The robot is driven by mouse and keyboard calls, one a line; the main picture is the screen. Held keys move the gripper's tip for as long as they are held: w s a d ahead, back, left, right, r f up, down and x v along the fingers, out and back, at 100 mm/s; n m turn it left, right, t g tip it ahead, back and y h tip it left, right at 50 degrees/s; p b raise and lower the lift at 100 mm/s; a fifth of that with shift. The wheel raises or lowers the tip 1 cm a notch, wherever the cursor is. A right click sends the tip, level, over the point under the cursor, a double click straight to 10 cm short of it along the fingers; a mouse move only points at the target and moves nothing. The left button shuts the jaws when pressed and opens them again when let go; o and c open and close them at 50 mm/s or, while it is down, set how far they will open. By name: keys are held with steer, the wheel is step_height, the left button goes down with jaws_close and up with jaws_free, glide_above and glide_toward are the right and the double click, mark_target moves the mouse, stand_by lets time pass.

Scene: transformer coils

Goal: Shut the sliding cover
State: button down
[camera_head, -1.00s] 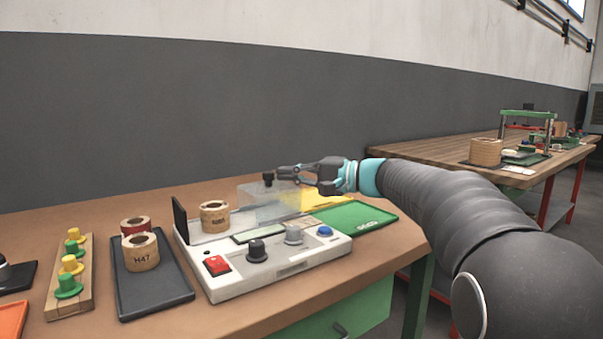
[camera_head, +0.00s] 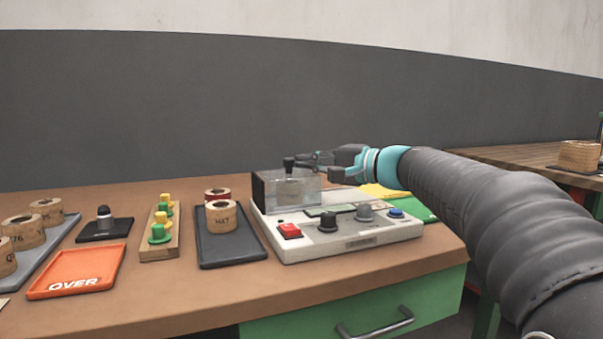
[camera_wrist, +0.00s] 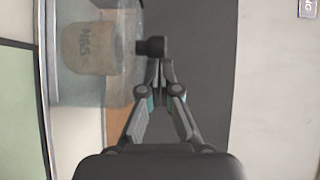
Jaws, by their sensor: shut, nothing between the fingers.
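The clear sliding cover (camera_head: 307,188) stands on the left part of the white tester (camera_head: 345,243), against the dark upright plate (camera_head: 258,190). A wooden coil is inside it, dim through the clear wall; in the wrist view this coil (camera_wrist: 90,47) reads N65. The cover's black knob (camera_head: 289,162) is on top. My gripper (camera_head: 304,165) is shut and empty, its fingertips just right of the knob. In the wrist view the knob (camera_wrist: 152,46) sits right at the tips of my gripper (camera_wrist: 160,68); they look to touch it, but I cannot be sure.
On the tester are a red switch (camera_head: 289,230), dark knobs and a blue button (camera_head: 396,212). A dark tray (camera_head: 230,250) with two coils, a peg board (camera_head: 160,245) and an orange tray (camera_head: 77,272) lie left. A grey wall stands behind.

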steer(key=shift+s+a, duration=0.25)
steer(key=shift+a, duration=0.2)
